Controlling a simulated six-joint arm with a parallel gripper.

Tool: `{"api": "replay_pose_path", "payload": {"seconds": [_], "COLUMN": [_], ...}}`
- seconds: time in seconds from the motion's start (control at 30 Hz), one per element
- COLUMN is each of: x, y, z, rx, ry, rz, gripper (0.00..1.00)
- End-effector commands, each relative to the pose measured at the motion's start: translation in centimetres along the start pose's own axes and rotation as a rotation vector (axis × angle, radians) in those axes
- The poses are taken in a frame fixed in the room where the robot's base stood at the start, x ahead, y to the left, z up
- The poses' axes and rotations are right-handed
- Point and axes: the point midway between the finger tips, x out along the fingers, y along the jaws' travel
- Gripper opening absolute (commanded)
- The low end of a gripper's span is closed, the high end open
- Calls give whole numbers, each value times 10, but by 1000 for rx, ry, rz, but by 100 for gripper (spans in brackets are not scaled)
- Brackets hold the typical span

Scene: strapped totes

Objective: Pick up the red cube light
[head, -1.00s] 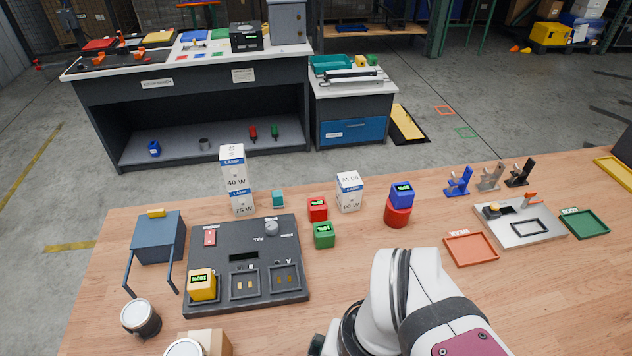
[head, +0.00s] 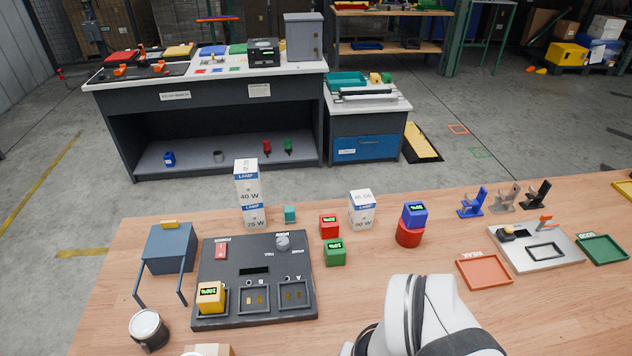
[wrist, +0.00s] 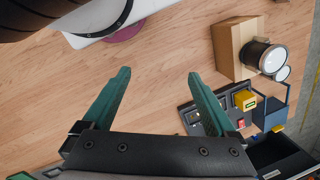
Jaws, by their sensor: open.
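The red cube light (head: 329,226), a small red cube with a dark display on top, stands on the wooden table right of the dark test panel. A green cube light (head: 335,253) stands just in front of it, and a white lamp box (head: 362,210) stands to its right. My gripper (wrist: 153,85) shows in the wrist view with its two green fingers spread apart and nothing between them. It is over bare wood, away from the red cube light. In the head view my gripper is not visible; my white arm shows at the bottom.
The dark panel (head: 218,255) bears a yellow cube light (head: 210,297). Stacked lamp boxes (head: 249,193) stand behind the panel. An orange-red tray (head: 484,272) lies at right. Wood between panel and tray is mostly clear.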

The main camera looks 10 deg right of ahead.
Motion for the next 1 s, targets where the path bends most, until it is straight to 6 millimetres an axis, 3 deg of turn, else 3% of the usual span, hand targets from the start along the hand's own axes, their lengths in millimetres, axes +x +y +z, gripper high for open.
{"api": "replay_pose_path", "payload": {"seconds": [0.7, 0.77, 0.83, 1.0], "x": [2, 7, 20, 59], "y": [-1, -6, -15, -50], "z": [-7, -28, -74, -212], "rx": [-6, -28, -72, -196], "ry": [13, 58, 160, 523], "rz": [0, 2, -1, -46], "gripper": [98, 98, 98, 98]}}
